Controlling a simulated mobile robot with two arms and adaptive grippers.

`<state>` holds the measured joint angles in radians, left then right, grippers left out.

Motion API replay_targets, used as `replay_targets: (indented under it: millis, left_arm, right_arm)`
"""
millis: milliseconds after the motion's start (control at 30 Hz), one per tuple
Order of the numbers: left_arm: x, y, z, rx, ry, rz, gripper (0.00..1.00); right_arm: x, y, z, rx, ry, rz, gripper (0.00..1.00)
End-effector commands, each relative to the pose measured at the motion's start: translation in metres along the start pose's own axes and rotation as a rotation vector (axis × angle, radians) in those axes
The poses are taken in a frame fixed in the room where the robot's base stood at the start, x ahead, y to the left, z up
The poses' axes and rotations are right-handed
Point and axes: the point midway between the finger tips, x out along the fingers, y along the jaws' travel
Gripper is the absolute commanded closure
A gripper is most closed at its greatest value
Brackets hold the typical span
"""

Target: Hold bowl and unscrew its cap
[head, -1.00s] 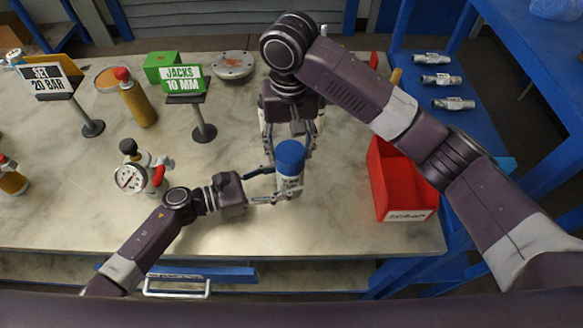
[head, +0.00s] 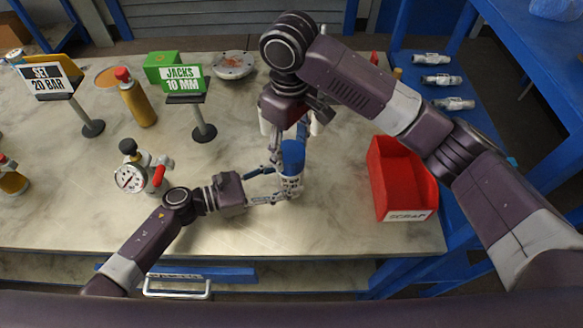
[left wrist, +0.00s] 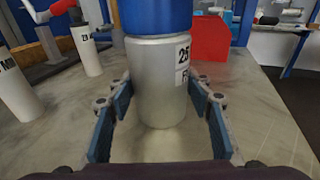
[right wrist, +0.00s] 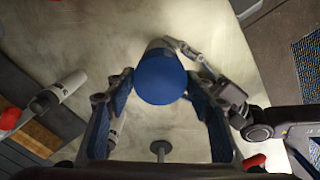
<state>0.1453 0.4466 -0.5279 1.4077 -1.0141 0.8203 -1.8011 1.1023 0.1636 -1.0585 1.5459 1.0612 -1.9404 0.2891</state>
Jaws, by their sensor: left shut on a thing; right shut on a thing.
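The bowl (head: 290,183) is a silver cylinder standing upright on the bench, with a blue cap (head: 292,157) on top. My left gripper (head: 281,185) comes in from the left and is shut on the silver body, below the cap. In the left wrist view the bowl (left wrist: 160,85) stands between the blue finger pads, with a label reading 25 and the cap (left wrist: 157,14) above it. My right gripper (head: 288,148) reaches down from above and is shut on the cap. In the right wrist view the cap (right wrist: 160,80) lies between its fingers. The thread is hidden.
A red scrap bin (head: 402,185) stands to the right. A pressure gauge (head: 130,178) stands to the left, with sign stands (head: 203,130) and a yellow bottle (head: 138,103) behind. A metal flange (head: 233,65) lies at the back. The front of the bench is clear.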

Motion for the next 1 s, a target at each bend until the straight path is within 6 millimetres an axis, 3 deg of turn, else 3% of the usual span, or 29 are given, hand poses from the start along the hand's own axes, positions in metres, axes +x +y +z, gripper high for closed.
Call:
replay_targets:
  millis: [633,1000]
  left_arm:
    - [-0.0011,0.0008,-0.0018,-0.001,0.004,0.002,0.73]
    - [-0.0009,0.0005,-0.0016,0.000,0.004,0.002,0.73]
  right_arm:
    - [0.0000,0.0018,0.0017,-0.841,-0.006,0.001,0.82]
    - [-0.0064,0.0007,0.0002,-0.838,-0.001,0.001,0.82]
